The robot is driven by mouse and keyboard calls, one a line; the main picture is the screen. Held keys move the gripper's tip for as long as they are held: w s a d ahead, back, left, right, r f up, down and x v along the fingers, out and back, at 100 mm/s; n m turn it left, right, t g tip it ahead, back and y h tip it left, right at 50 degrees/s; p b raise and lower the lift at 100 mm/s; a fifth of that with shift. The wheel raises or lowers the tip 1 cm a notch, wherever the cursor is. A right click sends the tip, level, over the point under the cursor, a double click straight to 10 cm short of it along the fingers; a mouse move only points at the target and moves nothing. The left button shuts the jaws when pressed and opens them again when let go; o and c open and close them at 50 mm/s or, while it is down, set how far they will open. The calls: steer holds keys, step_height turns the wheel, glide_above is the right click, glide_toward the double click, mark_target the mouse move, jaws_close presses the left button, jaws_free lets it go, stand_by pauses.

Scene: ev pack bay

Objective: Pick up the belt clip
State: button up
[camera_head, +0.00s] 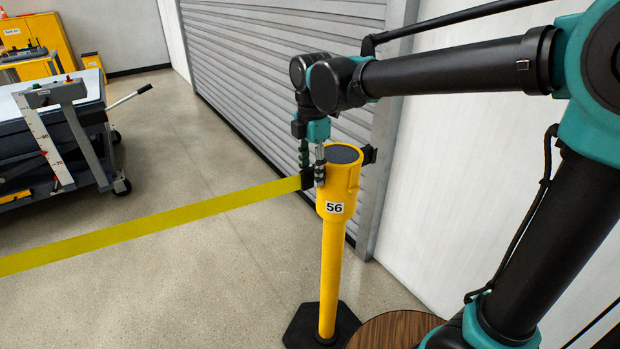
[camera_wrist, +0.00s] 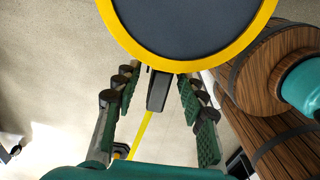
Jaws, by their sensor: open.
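The belt clip (camera_head: 307,178) is a small dark block at the end of a yellow belt (camera_head: 165,223), against the left side of the head of a yellow post (camera_head: 338,200) marked 56. In the wrist view the clip (camera_wrist: 158,91) lies between the two fingers, just below the post's round dark top (camera_wrist: 190,22). My gripper (camera_head: 312,168) is open at the post head, pointing down, and partly covers the clip. In the wrist view my gripper (camera_wrist: 157,95) has a finger on each side of the clip, with visible gaps.
The post stands on a black base (camera_head: 320,328). A wooden barrel (camera_head: 395,332) is close to its right, also in the wrist view (camera_wrist: 265,95). A grey shutter (camera_head: 285,70) is behind. A cart (camera_head: 65,130) stands at the left. The floor between is clear except for the belt above it.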

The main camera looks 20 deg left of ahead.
jaws_close()
steer(key=shift+r, duration=0.1)
